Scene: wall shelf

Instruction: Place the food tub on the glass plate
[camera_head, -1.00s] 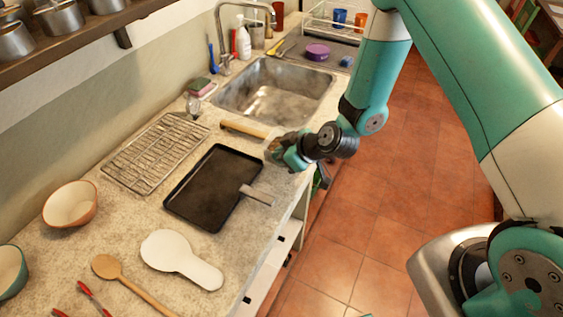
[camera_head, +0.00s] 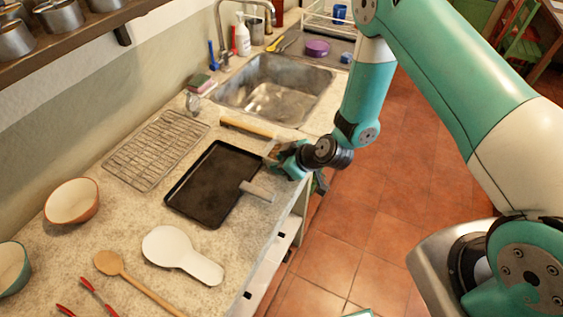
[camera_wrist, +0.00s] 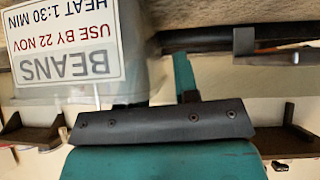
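The food tub (camera_wrist: 135,45) is large and close at the upper left of the wrist view, its pale wall bearing a white label that reads BEANS, upside down. In the head view, a small brownish, partly see-through thing (camera_head: 272,150) at the counter edge, beside my gripper (camera_head: 281,158), may be this tub. In the wrist view my gripper (camera_wrist: 158,92) has one teal finger clear to the right of the tub; the other is largely hidden behind it. Whether the fingers grip the tub is unclear. I cannot make out the glass plate in either view.
A black baking tray (camera_head: 212,185) lies left of my gripper, with a grey-handled tool over its edge. Open floor lies right.

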